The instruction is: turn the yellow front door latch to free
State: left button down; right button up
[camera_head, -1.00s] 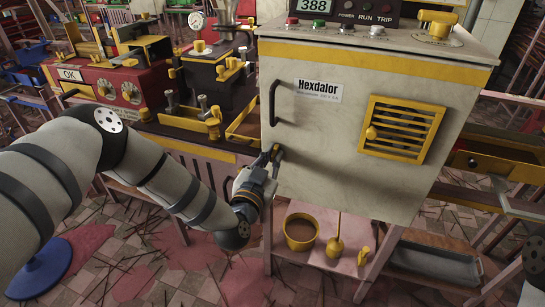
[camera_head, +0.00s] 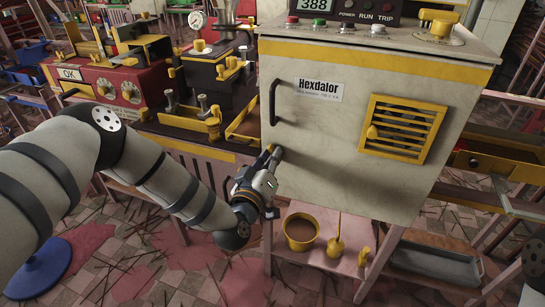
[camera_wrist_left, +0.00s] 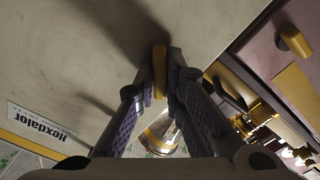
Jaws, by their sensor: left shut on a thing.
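The yellow latch (camera_wrist_left: 159,70) shows in the left wrist view as a narrow yellow bar between the fingertips. My left gripper (camera_wrist_left: 160,78) is shut on it, with one finger on each side. In the head view my left gripper (camera_head: 273,153) is at the lower left edge of the pale cabinet's front door (camera_head: 325,165), below the black door handle (camera_head: 272,102). The latch is mostly hidden there by the fingers. The door looks closed. My right gripper is not in view.
A yellow vent grille (camera_head: 403,128) is on the cabinet's right part. A black-and-yellow press (camera_head: 215,75) stands left of the cabinet. A yellow pot (camera_head: 301,230) stands on the low shelf beneath. A grey tray (camera_head: 435,264) lies at lower right.

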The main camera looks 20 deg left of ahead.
pick_arm(q)
jog(key=shift+f+n, duration=0.1)
jog(key=shift+n, duration=0.5)
jog(key=c, duration=1.7)
grip_release()
jog(key=s, duration=1.2)
jog(key=shift+a, duration=0.15)
